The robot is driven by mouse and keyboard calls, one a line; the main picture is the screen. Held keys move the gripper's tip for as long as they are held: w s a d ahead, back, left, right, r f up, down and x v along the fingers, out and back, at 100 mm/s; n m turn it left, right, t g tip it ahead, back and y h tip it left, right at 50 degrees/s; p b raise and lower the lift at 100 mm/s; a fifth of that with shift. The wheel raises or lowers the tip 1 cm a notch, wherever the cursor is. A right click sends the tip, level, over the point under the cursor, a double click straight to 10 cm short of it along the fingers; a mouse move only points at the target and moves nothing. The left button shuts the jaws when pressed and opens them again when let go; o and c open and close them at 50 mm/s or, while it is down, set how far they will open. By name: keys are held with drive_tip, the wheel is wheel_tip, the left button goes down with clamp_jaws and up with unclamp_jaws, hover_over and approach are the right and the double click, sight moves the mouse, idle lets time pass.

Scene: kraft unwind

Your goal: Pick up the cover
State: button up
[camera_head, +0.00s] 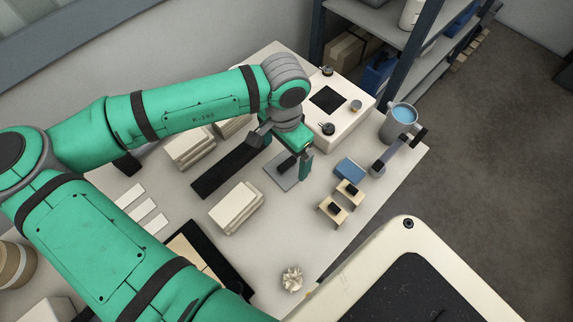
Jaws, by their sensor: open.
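The cover appears to be a flat grey plate (289,183) with a black block-shaped handle on top. It lies on the light table, near the front of the white control box. My gripper (282,156) is above the plate with its two fingers apart, one at the upper left and one at the right of the black handle. The gripper looks empty. Its body hides the plate's far part, and I cannot tell whether a finger touches the handle.
The white control box (349,122) with a dark square panel and knobs stands behind. A blue block (349,168) and small tan stands (332,213) lie right. A black bar (222,176) and cream stacks (237,207) lie left.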

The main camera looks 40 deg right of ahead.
sight(287, 163)
drive_tip(key=f, duration=0.4)
drive_tip(key=shift+s+f, duration=0.1)
drive_tip(key=shift+s, duration=0.2)
drive_tip(key=shift+s+d+f, duration=0.1)
drive_tip(key=shift+f, duration=0.05)
drive_tip(key=c, duration=1.1)
drive_tip(key=shift+c, duration=0.2)
